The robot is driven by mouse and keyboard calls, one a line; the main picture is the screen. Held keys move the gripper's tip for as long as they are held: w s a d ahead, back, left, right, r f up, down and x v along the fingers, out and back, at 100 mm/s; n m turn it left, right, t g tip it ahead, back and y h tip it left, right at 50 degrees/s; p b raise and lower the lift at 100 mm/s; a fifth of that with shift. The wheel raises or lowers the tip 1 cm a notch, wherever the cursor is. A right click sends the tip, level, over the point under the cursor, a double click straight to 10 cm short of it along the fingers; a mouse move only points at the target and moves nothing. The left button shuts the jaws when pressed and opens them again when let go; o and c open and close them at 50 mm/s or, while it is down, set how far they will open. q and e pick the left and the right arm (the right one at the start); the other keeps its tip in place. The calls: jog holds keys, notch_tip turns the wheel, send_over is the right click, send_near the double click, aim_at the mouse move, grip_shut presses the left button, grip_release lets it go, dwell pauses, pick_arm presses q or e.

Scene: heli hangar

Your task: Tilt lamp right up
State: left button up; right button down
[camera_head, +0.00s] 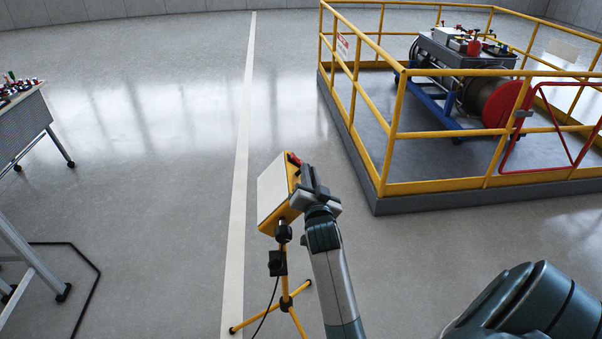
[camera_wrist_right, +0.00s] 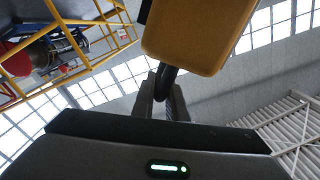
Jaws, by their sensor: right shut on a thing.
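The lamp (camera_head: 272,192) is a yellow work light with a pale front panel on a yellow tripod (camera_head: 285,304). It stands on the floor near the middle of the head view, its panel facing left. My right gripper (camera_head: 305,182) is at the lamp's right, back side. In the right wrist view its fingers (camera_wrist_right: 167,97) are shut on a dark curved handle (camera_wrist_right: 166,78) below the lamp's yellow housing (camera_wrist_right: 198,32). The fingertips are partly hidden behind the wrist in the head view. My left gripper is not in view.
A yellow railing (camera_head: 398,120) on a grey platform encloses machinery (camera_head: 465,70) at the right. A table with small items (camera_head: 28,118) stands at the left. A dark cable (camera_head: 267,312) hangs by the tripod.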

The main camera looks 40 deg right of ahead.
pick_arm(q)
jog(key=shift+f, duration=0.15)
pick_arm(e)
jog(key=shift+s+d+f+m, duration=0.2)
jog(key=shift+d+f+m, duration=0.1)
jog(key=shift+f+m, duration=0.2)
jog(key=c, duration=1.8)
grip_release()
jog(key=shift+d, duration=0.1)
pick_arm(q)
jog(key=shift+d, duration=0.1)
